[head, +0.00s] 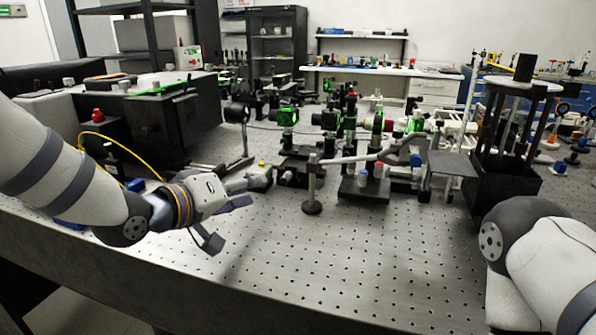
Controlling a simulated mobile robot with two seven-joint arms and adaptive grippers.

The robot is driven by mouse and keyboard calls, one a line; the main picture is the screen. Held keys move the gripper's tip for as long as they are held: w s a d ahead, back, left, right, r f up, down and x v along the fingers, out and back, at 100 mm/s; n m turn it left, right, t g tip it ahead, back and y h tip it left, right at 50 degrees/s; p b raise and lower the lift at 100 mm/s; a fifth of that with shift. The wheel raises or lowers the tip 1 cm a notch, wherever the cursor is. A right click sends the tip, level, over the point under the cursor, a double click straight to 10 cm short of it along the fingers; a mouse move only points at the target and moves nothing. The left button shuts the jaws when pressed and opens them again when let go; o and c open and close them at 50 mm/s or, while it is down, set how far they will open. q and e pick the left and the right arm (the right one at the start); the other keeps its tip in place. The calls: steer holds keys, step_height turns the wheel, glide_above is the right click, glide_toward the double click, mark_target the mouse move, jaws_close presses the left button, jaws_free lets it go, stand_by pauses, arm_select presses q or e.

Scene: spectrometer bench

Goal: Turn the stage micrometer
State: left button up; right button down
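My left gripper (238,208) reaches in from the left over the perforated bench top (330,262). Its fingers are spread apart, with nothing seen between them. The upper finger points right, toward a low black stage (296,172) that carries optical mounts. A small yellow-topped part lies by that finger's tip, left of the stage. I cannot tell whether they touch. The stage micrometer cannot be made out for certain at this size. My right arm shows at the lower right, but its gripper is out of view.
A metal post (313,190) with a slanted bar stands right of my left gripper. More optics on a second black base (364,186) stand beyond it. A tall black frame (510,130) stands at the right. The bench's front middle is clear.

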mark_target(283, 181)
arm_select(q)
steer(key=x, duration=1.1)
steer(key=shift+f+b, duration=0.25)
steer(key=shift+b, duration=0.1)
steer(key=shift+r, duration=0.15)
steer(key=shift+c, duration=0.3)
jaws_close()
